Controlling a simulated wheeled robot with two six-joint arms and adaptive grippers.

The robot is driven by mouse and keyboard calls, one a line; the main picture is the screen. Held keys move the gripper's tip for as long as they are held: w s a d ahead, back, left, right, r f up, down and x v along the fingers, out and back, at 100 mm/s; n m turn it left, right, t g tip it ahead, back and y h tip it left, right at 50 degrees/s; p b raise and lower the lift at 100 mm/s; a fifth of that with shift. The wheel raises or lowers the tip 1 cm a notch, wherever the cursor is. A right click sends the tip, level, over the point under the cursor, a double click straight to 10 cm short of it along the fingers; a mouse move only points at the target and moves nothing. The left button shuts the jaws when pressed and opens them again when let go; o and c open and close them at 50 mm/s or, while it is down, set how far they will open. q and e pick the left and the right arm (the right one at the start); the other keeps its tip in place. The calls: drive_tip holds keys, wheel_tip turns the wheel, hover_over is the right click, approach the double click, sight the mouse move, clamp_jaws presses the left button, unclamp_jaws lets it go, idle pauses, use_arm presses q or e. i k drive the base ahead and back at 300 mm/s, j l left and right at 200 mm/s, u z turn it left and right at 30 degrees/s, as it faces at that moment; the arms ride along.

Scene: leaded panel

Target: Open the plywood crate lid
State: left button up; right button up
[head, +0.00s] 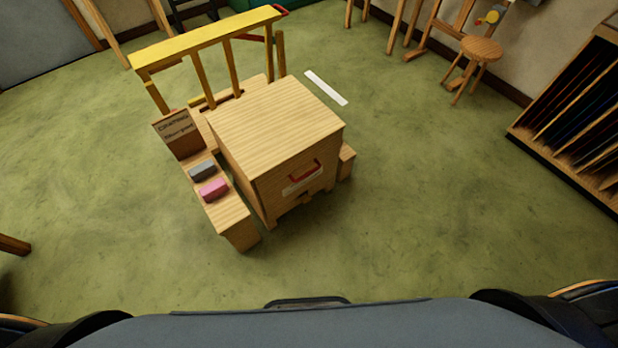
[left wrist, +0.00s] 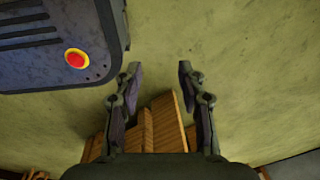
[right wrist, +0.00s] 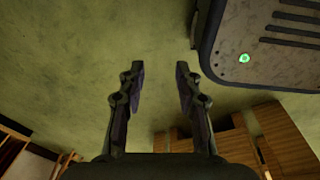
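The plywood crate (head: 282,130) stands on the green floor ahead of me in the head view, its flat top closed. Its front face has a red handle slot (head: 304,172) with a pale label strip under it. My left gripper (left wrist: 157,70) is open and empty in the left wrist view, with bare floor between its fingers and wooden parts behind. My right gripper (right wrist: 160,67) is open and empty in the right wrist view, also over floor. Neither gripper shows in the head view, and both look apart from the crate.
A low wooden ledge (head: 232,220) at the crate's left holds a grey block (head: 203,170), a pink block (head: 214,190) and a lettered board (head: 178,134). A yellow-topped rack (head: 208,40) stands behind. A white strip (head: 326,87) lies on the floor. A stool (head: 481,50) and sheet rack (head: 575,120) stand right.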

sight(283, 138)
drive_tip(key=l+u, duration=0.1)
drive_tip(key=u, duration=0.7)
drive_tip(key=l+u, duration=0.1)
drive_tip(key=u, duration=0.25)
drive_tip(key=l+u, duration=0.1)
drive_tip(key=u, duration=0.3)
drive_tip(key=k+l, duration=0.4)
drive_tip(key=l, duration=0.2)
